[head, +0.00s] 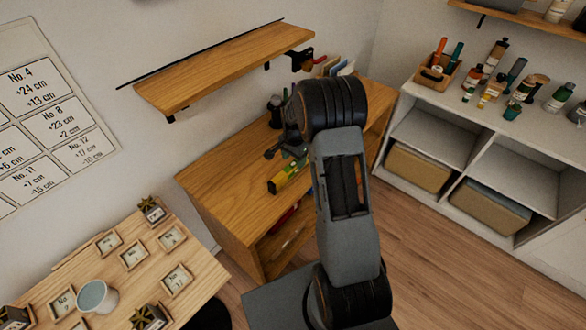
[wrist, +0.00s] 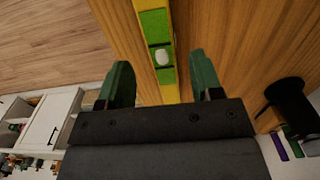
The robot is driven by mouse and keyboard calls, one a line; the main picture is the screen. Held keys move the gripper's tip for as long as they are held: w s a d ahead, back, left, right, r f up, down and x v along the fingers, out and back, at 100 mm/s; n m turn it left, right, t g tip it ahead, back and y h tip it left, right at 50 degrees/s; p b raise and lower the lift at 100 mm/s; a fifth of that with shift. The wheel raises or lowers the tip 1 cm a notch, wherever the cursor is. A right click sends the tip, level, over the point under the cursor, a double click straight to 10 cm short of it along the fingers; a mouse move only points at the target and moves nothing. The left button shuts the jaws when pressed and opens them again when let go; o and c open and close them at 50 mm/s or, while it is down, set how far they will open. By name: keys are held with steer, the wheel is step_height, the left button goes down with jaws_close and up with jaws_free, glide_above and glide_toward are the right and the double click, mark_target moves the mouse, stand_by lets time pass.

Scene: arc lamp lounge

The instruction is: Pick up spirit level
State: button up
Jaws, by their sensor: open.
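The spirit level (head: 286,177) is a yellow bar with green parts, lying on the wooden workbench (head: 225,165) in the head view. In the wrist view the spirit level (wrist: 157,45) runs from the top edge down to my gripper, with a pale vial in a green panel. My gripper (wrist: 162,80) is open, its two green fingers on either side of the level, with gaps on both sides. Whether the fingers reach down to the level's height I cannot tell. In the head view my arm hides part of the bench and most of my gripper.
A dark cylindrical object (wrist: 290,97) stands on the bench to the right in the wrist view. A wooden wall shelf (head: 225,70) hangs above the bench. A white shelf unit (head: 425,140) with bottles stands at right. The bench's left part is clear.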

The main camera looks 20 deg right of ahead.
mark_target(293, 164)
steer(key=shift+w+f+p, duration=0.1)
steer(key=shift+f+p, duration=0.65)
steer(key=shift+f, duration=2)
jaws_close()
steer(key=shift+r, duration=0.15)
